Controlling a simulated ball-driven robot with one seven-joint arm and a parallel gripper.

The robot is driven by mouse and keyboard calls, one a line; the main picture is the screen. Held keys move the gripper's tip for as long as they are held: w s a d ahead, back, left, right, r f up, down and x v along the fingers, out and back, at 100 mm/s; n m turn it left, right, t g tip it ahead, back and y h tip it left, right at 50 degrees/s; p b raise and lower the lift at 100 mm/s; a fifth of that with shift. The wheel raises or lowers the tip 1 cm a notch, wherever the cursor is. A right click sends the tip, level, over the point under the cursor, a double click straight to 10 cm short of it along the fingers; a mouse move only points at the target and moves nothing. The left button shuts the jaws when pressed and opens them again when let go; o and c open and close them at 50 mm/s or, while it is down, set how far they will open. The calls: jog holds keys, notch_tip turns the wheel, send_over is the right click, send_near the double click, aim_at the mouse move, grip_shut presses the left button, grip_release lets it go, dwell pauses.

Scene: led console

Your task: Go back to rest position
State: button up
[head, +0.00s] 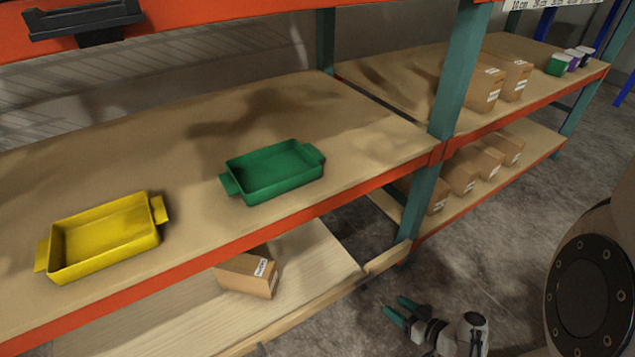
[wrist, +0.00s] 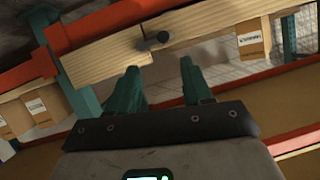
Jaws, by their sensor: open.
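My gripper (head: 399,312) shows at the bottom of the head view, in front of the shelf rack and low beside its lower shelf. Its two green fingers are apart with nothing between them. In the wrist view my gripper (wrist: 164,85) points toward a wooden shelf board (wrist: 110,70), and its fingers are spread and empty. A part of my arm fills the right edge of the head view.
A yellow tray (head: 105,238) and a green tray (head: 272,172) stand on the upper shelf. A cardboard box (head: 247,275) lies on the lower shelf. A teal post (head: 450,100) divides the rack, with several boxes beyond. Floor (head: 505,240) right of the rack is clear.

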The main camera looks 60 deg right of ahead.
jog(key=w+a+r+n+g+y, duration=0.3)
jog(key=w+a+g+y, duration=0.15)
jog(key=a, duration=0.35)
jog(key=w+a+r+n+g+y, duration=0.2)
jog(key=w+a+n+g+y, duration=0.15)
jog(key=w+a+y, duration=0.35)
jog(key=s+a+r+g+h, duration=0.25)
jog(key=a+r+h, duration=0.4)
jog(key=r, duration=0.55)
notch_tip(320, 180, up, 36)
jog(key=p, duration=3.6)
jog(key=shift+w+a+r+g+y, duration=0.25)
jog(key=shift+w+a+g+y, duration=0.05)
jog(key=shift+w+a+g, duration=0.15)
